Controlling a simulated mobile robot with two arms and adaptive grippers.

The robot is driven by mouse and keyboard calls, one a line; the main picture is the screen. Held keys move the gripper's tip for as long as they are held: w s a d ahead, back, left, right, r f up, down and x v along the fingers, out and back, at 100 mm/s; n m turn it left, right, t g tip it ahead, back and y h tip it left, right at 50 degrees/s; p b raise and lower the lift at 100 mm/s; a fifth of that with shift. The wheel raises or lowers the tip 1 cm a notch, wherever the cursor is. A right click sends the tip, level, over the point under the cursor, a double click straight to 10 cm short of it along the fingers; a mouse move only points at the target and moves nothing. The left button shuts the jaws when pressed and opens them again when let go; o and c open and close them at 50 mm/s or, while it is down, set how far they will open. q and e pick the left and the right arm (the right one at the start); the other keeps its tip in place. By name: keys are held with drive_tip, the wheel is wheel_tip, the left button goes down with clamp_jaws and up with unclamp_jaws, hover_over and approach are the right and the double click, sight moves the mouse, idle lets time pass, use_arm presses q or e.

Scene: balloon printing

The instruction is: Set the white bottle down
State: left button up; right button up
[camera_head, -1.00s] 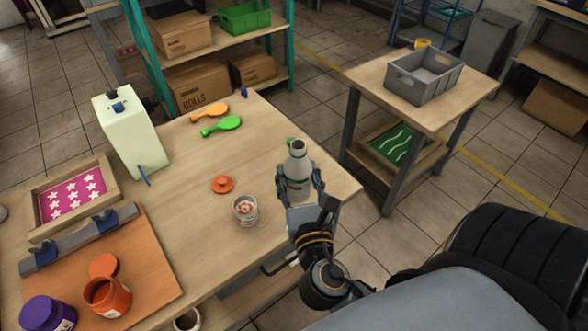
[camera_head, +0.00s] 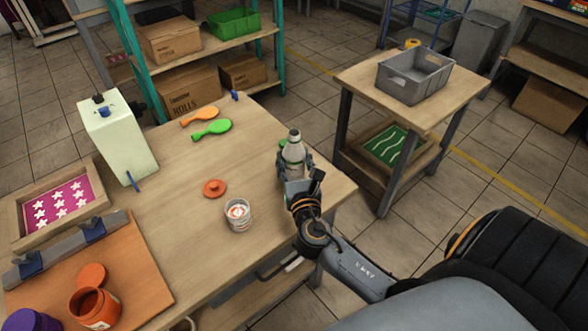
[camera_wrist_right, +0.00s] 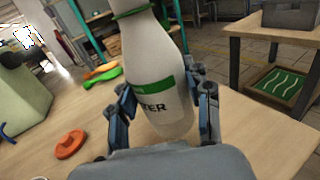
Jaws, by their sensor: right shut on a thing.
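The white bottle (camera_head: 293,155) with a green band stands roughly upright near the right edge of the wooden table (camera_head: 190,255). My right gripper (camera_head: 293,176) is shut around its body. In the right wrist view the bottle (camera_wrist_right: 160,75) sits between the two fingers (camera_wrist_right: 165,105), its label partly showing "TER". Its base is close to the tabletop; I cannot tell whether it touches. My left gripper is not in view.
A clear cup (camera_head: 238,215) and an orange lid (camera_head: 214,188) lie left of the bottle. Green (camera_head: 212,130) and orange (camera_head: 200,116) balloon-shaped pieces lie farther back.

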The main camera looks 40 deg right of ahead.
sight(294, 168)
wheel_tip(294, 168, down, 3)
drive_tip(key=shift+w+d+f+b, duration=0.1)
drive_tip(key=shift+w+f+b, duration=0.1)
drive_tip(key=shift+b, duration=0.3)
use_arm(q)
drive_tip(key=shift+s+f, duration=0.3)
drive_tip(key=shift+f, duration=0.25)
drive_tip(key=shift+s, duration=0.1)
use_arm(e)
drive_tip(key=shift+f, duration=0.1)
drive_tip(key=shift+f, duration=0.15)
drive_tip(key=o, duration=1.3)
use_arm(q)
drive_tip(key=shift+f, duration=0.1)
